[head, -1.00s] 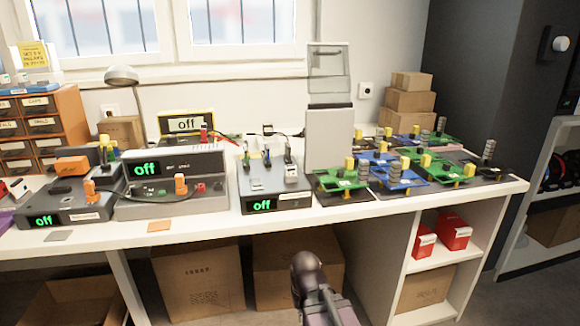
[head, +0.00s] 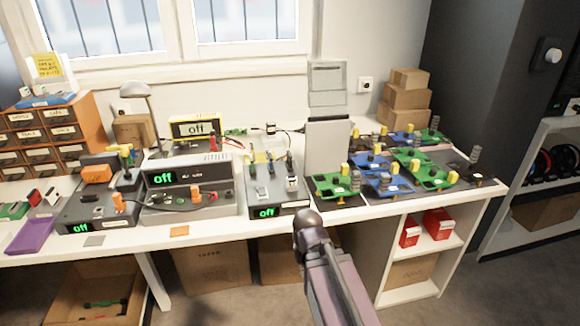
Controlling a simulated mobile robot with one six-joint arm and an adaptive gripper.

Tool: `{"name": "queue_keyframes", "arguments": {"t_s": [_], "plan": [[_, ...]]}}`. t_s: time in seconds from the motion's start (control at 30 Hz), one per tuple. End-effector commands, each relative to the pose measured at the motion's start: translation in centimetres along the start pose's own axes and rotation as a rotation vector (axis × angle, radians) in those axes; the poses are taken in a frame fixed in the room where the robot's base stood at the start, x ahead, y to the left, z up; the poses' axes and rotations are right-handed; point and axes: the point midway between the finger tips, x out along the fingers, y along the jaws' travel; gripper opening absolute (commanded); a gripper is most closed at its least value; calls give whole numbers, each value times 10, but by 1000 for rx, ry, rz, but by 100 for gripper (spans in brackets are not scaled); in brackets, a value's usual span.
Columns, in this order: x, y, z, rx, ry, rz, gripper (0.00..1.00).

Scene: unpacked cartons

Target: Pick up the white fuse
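I cannot make out a white fuse for certain in the head view. A small whitish block (head: 292,183) sits on top of the middle grey device, but it is too small to identify. Small pale parts on the circuit boards are also too small to tell. Part of my dark arm rises in front of the bench at the lower middle, with a rounded joint at its top. No gripper fingers show, so I cannot see what they hold.
The white bench (head: 215,231) carries grey devices with green "off" displays, an orange drawer cabinet (head: 62,130), a grey lamp and several green and blue boards (head: 335,186). A purple tray (head: 30,235) lies at the left. Cartons and red boxes (head: 437,223) sit below.

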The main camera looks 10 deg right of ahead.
Motion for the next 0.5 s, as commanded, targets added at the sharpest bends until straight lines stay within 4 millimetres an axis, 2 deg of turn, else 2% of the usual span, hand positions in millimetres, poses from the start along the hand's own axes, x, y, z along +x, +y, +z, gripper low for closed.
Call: {"name": "queue_keyframes", "arguments": {"t_s": [0.03, 0.5], "plan": [[-22, 0, 0, 0, 0, 0, 0], [-115, 0, 0, 0, 0, 0, 0]]}}
